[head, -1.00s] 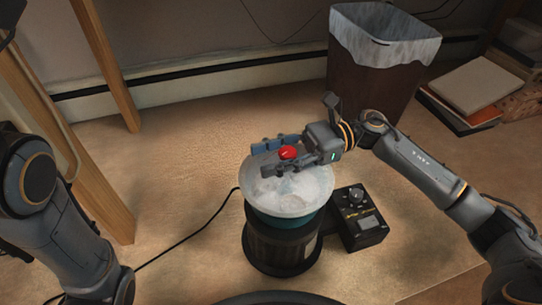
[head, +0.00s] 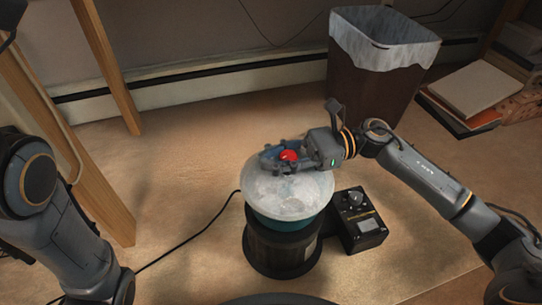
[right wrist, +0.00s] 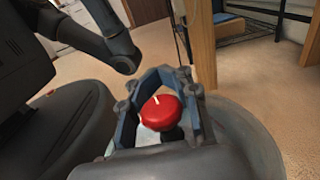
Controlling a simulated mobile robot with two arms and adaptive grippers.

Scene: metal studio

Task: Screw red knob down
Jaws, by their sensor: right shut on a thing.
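The red knob (head: 289,156) is a small round cap with a pale line on its top. It sits above a frosted, whitish round dish (head: 290,205) on a dark cylindrical base (head: 280,250). My right gripper (head: 283,156) is shut on the red knob, with its blue-grey fingers on either side. The right wrist view shows the knob (right wrist: 162,112) between the fingers (right wrist: 165,85). What lies beneath the knob is mostly hidden. My left arm is at the left of the head view, but its gripper is not in view.
A black control box (head: 359,219) with a dial stands right of the base. A dark bin (head: 368,85) with a pale liner stands behind. Books (head: 478,90) are stacked at the far right. A wooden post (head: 75,150) stands at left; a black cable (head: 190,236) crosses the floor.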

